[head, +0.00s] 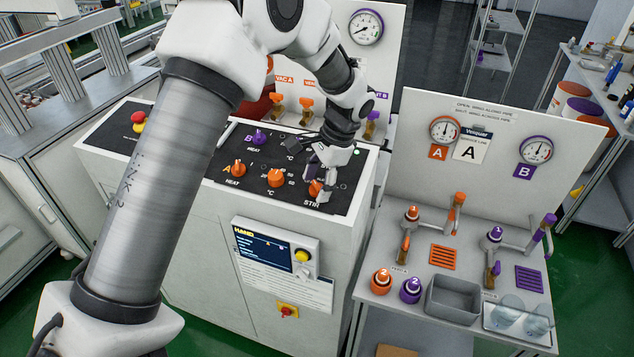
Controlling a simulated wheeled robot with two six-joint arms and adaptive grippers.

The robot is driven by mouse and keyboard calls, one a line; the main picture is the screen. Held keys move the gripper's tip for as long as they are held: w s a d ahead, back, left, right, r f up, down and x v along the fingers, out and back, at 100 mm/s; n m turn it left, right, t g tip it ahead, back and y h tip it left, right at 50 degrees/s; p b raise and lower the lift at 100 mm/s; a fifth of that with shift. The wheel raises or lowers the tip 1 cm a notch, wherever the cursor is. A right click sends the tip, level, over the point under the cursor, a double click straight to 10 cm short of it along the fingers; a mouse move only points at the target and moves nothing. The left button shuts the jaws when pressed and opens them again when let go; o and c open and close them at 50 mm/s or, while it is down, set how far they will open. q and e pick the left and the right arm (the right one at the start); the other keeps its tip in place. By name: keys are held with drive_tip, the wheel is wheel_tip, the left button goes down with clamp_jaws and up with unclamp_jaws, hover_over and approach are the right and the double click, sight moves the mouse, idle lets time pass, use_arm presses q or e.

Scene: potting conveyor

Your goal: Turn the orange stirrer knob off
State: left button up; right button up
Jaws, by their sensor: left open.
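The orange stirrer knob (315,188) sits at the right end of the orange row on the black control panel, above the "STIR" label. My left gripper (323,190) is over it, pointing down, with its open fingers around or right beside the knob. The fingers partly cover the knob, so its pointer direction and any contact cannot be made out. My right gripper is not in view.
Orange heat (238,169) and °C (276,178) knobs stand left of the stirrer knob, with a purple knob (257,137) behind. A red emergency button (139,117) is far left. A bench with valves (411,214) and a grey bin (453,299) stands right.

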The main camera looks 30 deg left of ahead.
use_arm(q)
drive_tip(key=v, duration=1.1)
drive_tip(key=shift+r, duration=0.4)
drive_tip(key=shift+d, duration=0.1)
